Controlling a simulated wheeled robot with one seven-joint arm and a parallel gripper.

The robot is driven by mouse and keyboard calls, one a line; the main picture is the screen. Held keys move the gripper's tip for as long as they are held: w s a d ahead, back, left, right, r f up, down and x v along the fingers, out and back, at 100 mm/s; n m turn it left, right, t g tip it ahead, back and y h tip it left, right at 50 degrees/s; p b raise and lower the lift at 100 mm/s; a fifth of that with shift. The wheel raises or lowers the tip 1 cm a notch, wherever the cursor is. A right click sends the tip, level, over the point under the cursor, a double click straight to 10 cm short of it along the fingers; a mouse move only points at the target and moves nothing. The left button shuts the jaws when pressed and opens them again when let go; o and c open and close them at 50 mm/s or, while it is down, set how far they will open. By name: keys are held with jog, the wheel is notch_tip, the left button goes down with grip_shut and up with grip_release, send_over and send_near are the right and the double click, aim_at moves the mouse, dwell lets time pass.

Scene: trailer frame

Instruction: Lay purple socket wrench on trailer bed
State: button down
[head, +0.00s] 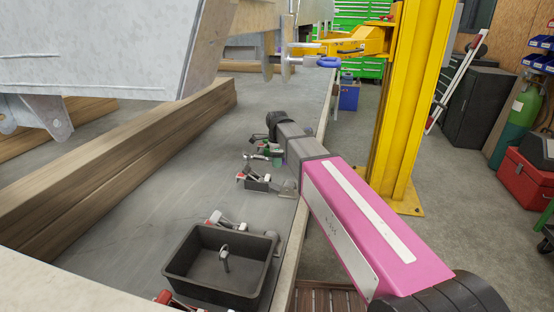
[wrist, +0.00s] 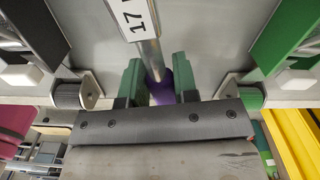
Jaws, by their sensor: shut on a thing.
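The purple socket wrench shows in the wrist view as a purple part (wrist: 182,80) with a bright metal shaft (wrist: 149,55). My gripper (wrist: 159,78) is shut on it with its green fingers either side. In the head view my gripper end (head: 264,158) is far along the grey flat surface, near its right edge; the wrench is hard to make out there. I cannot tell whether the wrench touches anything below.
A black bin (head: 180,265) holding a small metal part stands at the front of the bed. Clamps (head: 255,180) lie along the right edge. A grey metal structure (head: 90,50) overhangs at upper left. A yellow post (head: 410,110) stands to the right. The middle of the bed is clear.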

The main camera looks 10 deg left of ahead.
jog(key=shift+f, duration=1.4)
dwell(0.6)
jog(key=shift+c, duration=0.4)
grip_release()
jog(key=shift+o, duration=0.4)
